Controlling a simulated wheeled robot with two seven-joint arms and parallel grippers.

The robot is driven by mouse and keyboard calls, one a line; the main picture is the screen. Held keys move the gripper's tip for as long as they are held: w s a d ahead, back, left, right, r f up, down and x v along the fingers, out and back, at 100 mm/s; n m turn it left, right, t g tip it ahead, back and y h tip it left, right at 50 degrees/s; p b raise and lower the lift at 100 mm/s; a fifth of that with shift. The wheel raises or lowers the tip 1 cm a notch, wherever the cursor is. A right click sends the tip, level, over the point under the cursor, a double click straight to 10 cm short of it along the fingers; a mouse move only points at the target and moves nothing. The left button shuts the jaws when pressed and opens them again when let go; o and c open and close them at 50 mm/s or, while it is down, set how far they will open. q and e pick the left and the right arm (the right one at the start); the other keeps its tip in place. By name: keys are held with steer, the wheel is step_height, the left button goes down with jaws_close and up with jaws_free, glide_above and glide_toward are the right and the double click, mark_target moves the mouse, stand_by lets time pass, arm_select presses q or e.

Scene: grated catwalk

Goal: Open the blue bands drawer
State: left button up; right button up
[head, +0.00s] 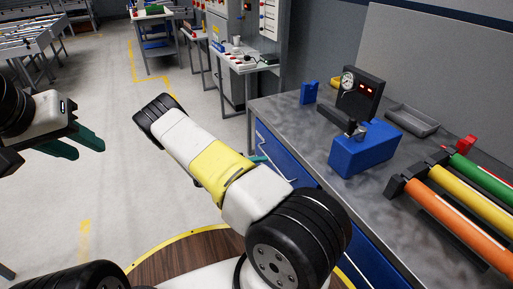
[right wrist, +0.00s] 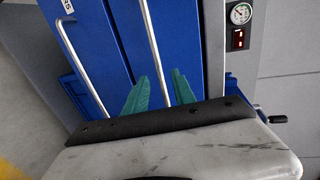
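A blue drawer cabinet under the grey workbench shows drawer fronts with a pale bar handle (head: 278,158) in the head view. I cannot read which drawer is the bands drawer. My right gripper (right wrist: 161,82) is open, its teal fingers on either side of the second handle; contact is unclear. In the head view my forearm hides most of it. My left gripper (head: 82,146) is open and empty, away from the bench.
The bench top (head: 365,195) holds a blue vise-like block (head: 365,150), a gauge box (head: 360,92), a grey tray (head: 411,120) and coloured rolls (head: 455,205) at right. Open floor (head: 110,195) lies left of the bench. Another small table (head: 245,62) stands behind.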

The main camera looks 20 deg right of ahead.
mark_target(272, 162)
steer(key=shift+x, duration=2.75)
jaws_close()
